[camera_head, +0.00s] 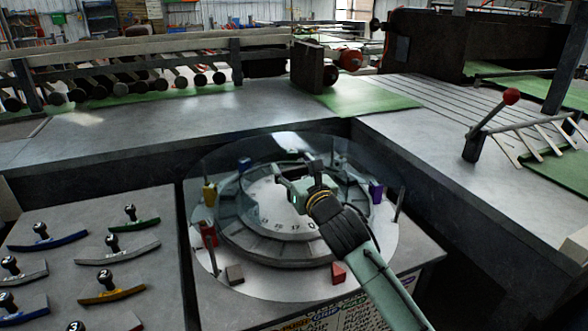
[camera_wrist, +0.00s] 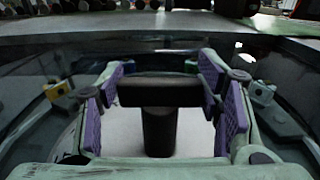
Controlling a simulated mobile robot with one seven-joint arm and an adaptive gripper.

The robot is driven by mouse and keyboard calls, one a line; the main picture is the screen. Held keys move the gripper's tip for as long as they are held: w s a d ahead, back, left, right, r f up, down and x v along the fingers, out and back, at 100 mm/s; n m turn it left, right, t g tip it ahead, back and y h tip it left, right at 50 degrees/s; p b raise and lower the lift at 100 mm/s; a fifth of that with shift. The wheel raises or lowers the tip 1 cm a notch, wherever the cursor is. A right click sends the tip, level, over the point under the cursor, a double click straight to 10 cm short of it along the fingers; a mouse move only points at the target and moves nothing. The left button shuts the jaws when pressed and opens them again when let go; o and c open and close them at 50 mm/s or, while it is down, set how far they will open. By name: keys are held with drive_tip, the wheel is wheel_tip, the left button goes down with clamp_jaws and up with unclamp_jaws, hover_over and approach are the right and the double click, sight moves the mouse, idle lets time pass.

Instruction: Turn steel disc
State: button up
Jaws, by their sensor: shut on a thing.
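The steel disc (camera_head: 262,196) is a pale round plate with dark numbers along its front edge, at the centre of a stepped round dial. A dark T-shaped handle (camera_wrist: 160,128) stands upright from the pale surface in the wrist view. My gripper (camera_head: 300,183) reaches in from the lower right and is over the disc. In the wrist view my gripper (camera_wrist: 160,88) has its purple-padded fingers on either side of the handle's wide top and is shut on it. My gripper and wrist hide part of the disc and its numbers in the head view.
A clear round guard (camera_head: 215,160) surrounds the dial. Coloured blocks sit around it, including yellow (camera_head: 209,195), purple (camera_head: 375,191) and red (camera_head: 338,272). Numbered stamp-like pieces with curved bars (camera_head: 118,252) lie at left. A red-knobbed lever (camera_head: 490,115) stands at right.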

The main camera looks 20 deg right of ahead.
drive_tip(key=c, duration=0.5)
drive_tip(key=b, duration=0.1)
drive_tip(key=h+b, duration=0.1)
drive_tip(key=shift+a+f+m+b, duration=0.2)
drive_tip(key=shift+f+m+b, duration=0.2)
drive_tip(key=m+h+b, duration=0.1)
drive_tip(key=h+b, duration=0.1)
drive_tip(key=shift+w+m+h, duration=0.1)
drive_tip(key=shift+m+h, duration=0.2)
drive_tip(key=shift+h, duration=0.1)
drive_tip(key=shift+d+r+m+g+h+b, duration=0.15)
drive_tip(key=shift+r+m+g+h+b, duration=0.25)
drive_tip(key=shift+m+h+b, duration=0.45)
drive_tip(key=shift+p, duration=0.3)
drive_tip(key=o, duration=1.7)
drive_tip(key=v, duration=0.7)
drive_tip(key=shift+s, duration=0.35)
